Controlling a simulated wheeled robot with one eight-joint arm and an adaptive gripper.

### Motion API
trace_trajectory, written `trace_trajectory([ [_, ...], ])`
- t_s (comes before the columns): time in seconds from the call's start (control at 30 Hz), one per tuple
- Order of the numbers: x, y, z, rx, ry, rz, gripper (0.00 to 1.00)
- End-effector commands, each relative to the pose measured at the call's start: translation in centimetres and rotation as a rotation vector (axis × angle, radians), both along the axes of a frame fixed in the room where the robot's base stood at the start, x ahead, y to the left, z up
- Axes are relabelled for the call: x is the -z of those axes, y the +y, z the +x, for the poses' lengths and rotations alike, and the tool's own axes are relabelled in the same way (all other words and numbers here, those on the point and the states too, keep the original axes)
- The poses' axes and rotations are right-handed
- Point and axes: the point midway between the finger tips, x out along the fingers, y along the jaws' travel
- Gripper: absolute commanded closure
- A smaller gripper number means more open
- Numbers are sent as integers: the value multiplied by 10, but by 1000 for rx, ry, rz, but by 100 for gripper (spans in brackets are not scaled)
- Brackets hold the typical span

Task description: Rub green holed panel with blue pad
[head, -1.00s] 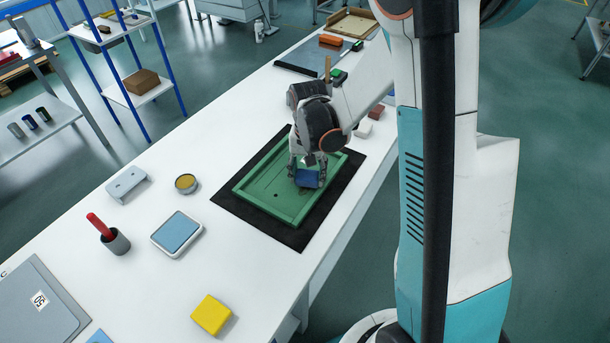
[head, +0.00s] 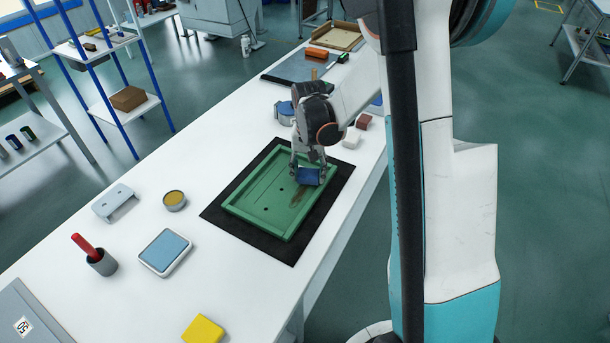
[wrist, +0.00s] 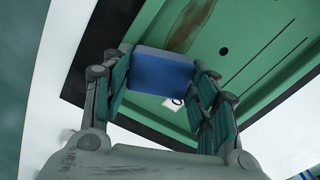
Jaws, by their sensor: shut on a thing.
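The green holed panel (head: 262,203) lies on a black mat (head: 222,212) on the white table. It has a raised rim, small dark holes and grooves; it also shows in the wrist view (wrist: 240,25). A brown smear (head: 292,198) lies on its face, and shows beside the pad in the wrist view (wrist: 190,24). My gripper (head: 308,171) is shut on the blue pad (head: 309,177), over the panel's far right part. In the wrist view the pad (wrist: 160,72) sits between the fingers. I cannot tell whether it touches the panel.
A blue-topped tray (head: 164,250), a round tin (head: 174,200), a cup with a red handle (head: 101,263) and a yellow block (head: 203,330) stand left and near. White (head: 351,138) and brown (head: 363,122) blocks lie beyond the panel. Table between is clear.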

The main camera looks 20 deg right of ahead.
Motion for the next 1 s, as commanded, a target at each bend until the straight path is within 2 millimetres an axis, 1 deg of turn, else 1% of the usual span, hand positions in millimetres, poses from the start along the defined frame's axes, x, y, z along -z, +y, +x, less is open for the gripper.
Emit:
trace_trajectory([
  [0.17,4,-1,1,0,0,0,65],
  [0.2,4,-1,0,0,0,0,68],
  [0.27,3,1,-1,-1,1,1,69],
  [0.7,7,27,-20,-2,1,2,68],
  [1.0,6,36,-26,-1,1,3,68],
])
